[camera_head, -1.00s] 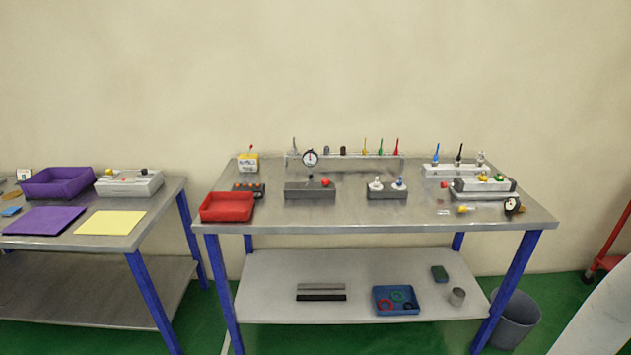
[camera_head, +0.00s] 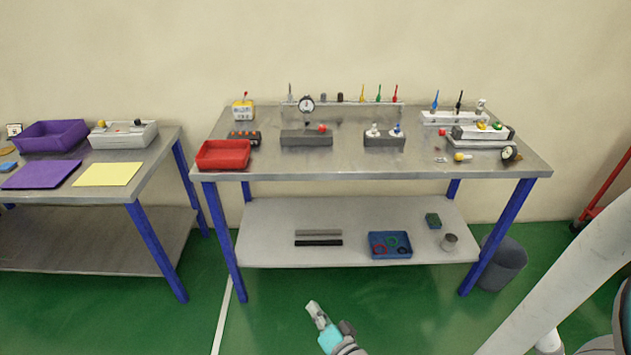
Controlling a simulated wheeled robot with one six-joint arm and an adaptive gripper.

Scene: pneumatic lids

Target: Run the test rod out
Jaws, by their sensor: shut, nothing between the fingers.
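My gripper (camera_head: 312,307) is shut and empty, low in the picture over the green floor in front of the steel table, well apart from everything on it. No part is clearly recognisable as the test rod at this size. On the table, a dark grey block (camera_head: 303,139) carries a red ball knob (camera_head: 323,129), with a round dial gauge (camera_head: 306,105) behind it. A smaller grey block (camera_head: 384,142) holds two light fittings, one blue-topped. At the right, a pale unit (camera_head: 482,134) has yellow and green knobs. A yellow-ended piece (camera_head: 461,157) lies before it near a black-rimmed gauge (camera_head: 509,154).
A second table stands left; a grey bin (camera_head: 502,264) stands right.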

